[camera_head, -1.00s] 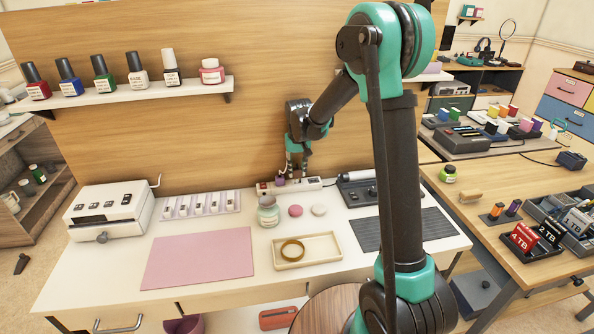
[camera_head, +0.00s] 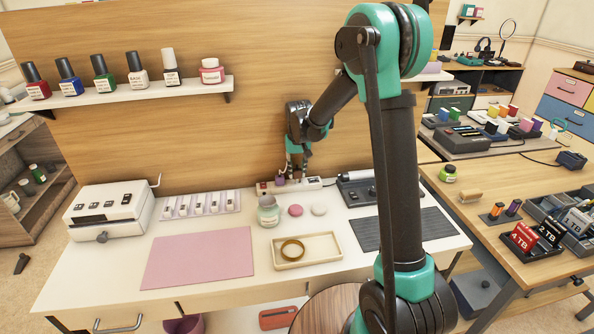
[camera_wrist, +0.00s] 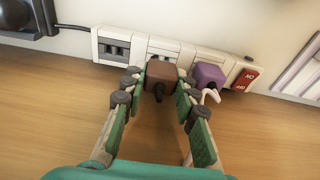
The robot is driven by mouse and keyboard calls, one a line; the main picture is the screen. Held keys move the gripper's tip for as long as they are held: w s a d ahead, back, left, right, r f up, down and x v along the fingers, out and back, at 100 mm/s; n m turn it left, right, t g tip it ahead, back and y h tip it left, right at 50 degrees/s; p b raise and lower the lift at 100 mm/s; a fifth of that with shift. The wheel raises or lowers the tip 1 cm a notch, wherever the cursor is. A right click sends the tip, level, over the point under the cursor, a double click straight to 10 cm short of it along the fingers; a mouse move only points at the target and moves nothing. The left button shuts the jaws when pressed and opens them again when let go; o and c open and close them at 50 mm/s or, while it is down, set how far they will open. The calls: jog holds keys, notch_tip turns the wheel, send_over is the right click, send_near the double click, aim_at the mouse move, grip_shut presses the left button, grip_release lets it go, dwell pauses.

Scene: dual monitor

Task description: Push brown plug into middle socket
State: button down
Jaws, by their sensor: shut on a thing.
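The brown plug (camera_wrist: 160,75) is held between the fingers of my gripper (camera_wrist: 155,92) in the wrist view, its short cord end toward the camera. The plug is at the middle socket (camera_wrist: 163,47) of the white power strip (camera_wrist: 189,55), covering part of it. I cannot tell how deep it sits or whether a gap is left. A purple plug (camera_wrist: 208,75) is at the socket to the right, close beside the right fingers. In the head view, my gripper (camera_head: 299,168) is over the strip and the brown plug is hard to make out.
The left socket (camera_wrist: 115,48) is empty, and a red switch (camera_wrist: 246,78) is at the strip's right end. In the head view, a glass jar (camera_head: 268,213) and two round pads stand in front of the strip. A black device (camera_head: 357,189) lies to its right.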

jog(key=shift+f, duration=1.05)
jog(key=c, duration=1.1)
grip_release()
jog(key=r, duration=0.4)
jog(key=s+r, duration=0.1)
jog(key=r, duration=0.7)
jog(key=shift+s+d, duration=0.15)
jog(key=shift+s, duration=0.1)
jog(key=shift+f, duration=0.1)
jog(key=s+d+f+t, duration=0.1)
jog(key=s+d+f, duration=0.2)
jog(key=s+d, duration=0.3)
jog(key=s+d+f+m+t, duration=0.1)
jog(key=s+d+f, duration=0.2)
jog(key=s+d, duration=0.4)
jog(key=s+d+f+m, duration=0.1)
jog(key=s+d+f, duration=0.2)
jog(key=s+d, duration=0.4)
jog(key=shift+s+f+t, duration=0.1)
jog(key=shift+s+t, duration=0.1)
jog(key=shift+s, duration=2.05)
jog(key=shift+s+f+t, duration=0.1)
jog(key=shift+s+t, duration=0.1)
jog(key=shift+s, duration=2.05)
